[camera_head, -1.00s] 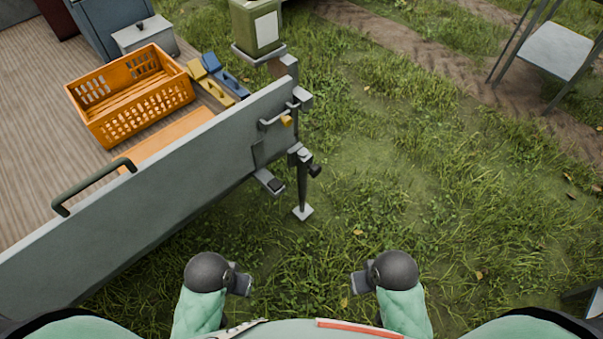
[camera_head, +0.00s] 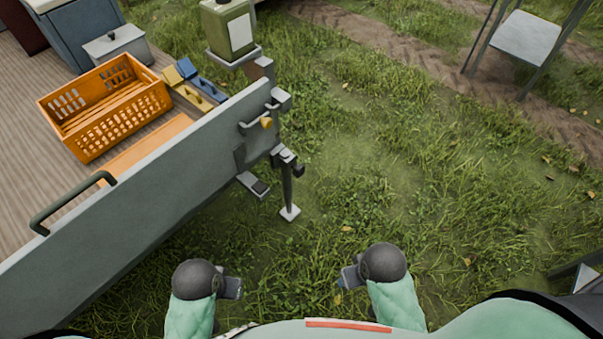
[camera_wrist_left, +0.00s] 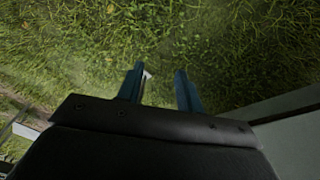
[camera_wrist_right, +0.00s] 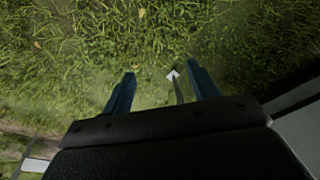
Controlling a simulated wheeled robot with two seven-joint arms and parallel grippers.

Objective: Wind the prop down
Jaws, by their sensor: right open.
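I cannot tell whether the foot touches the grass. My left gripper (camera_head: 236,288) is open and empty, low and left of the prop. My right gripper (camera_head: 346,277) is open and empty, low and right of it. Both are apart from the prop.
The grey trailer side board (camera_head: 150,185) with a green handle (camera_head: 72,203) runs along the left. On the bed stand an orange crate (camera_head: 105,110) and a grey box (camera_head: 117,48). A green canister (camera_head: 229,30) stands by the corner. Open grass lies to the right.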

